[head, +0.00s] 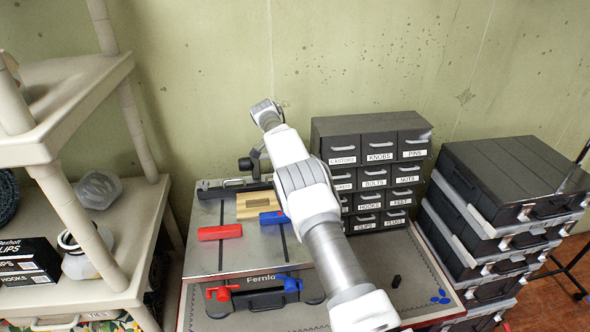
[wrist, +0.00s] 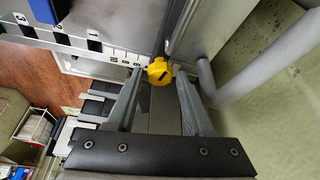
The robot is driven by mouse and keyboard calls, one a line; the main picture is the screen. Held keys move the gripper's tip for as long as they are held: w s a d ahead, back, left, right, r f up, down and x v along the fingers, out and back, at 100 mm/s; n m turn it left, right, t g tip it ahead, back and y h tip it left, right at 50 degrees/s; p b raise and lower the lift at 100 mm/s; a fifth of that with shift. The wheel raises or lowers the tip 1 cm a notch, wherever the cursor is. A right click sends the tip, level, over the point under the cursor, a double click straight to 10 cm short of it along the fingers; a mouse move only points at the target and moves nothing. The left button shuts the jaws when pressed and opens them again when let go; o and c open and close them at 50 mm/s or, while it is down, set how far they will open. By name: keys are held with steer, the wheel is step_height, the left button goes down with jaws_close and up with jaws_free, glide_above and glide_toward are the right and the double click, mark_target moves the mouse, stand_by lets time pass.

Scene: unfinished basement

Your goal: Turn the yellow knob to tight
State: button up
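The yellow knob (wrist: 158,71) shows in the wrist view near the top middle, with a dark mark on its face. It sits at the end of a dark bar beside a grey metal plate. My gripper (wrist: 161,80) is open, with one finger on each side of the knob near the fingertips. A gap seems to show on each side; I cannot tell whether either finger touches it. In the head view the knob and my fingers are not visible; my arm reaches over the bench machine (head: 205,255) toward its back edge.
A labelled drawer cabinet (head: 345,128) stands to the right. Stacked dark cases (head: 515,165) are further right, a shelf (head: 75,95) is left. The green wall is close behind.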

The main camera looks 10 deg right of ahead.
steer(key=shift+o, duration=1.1)
steer(key=p+v, duration=0.4)
steer(key=v, duration=0.8)
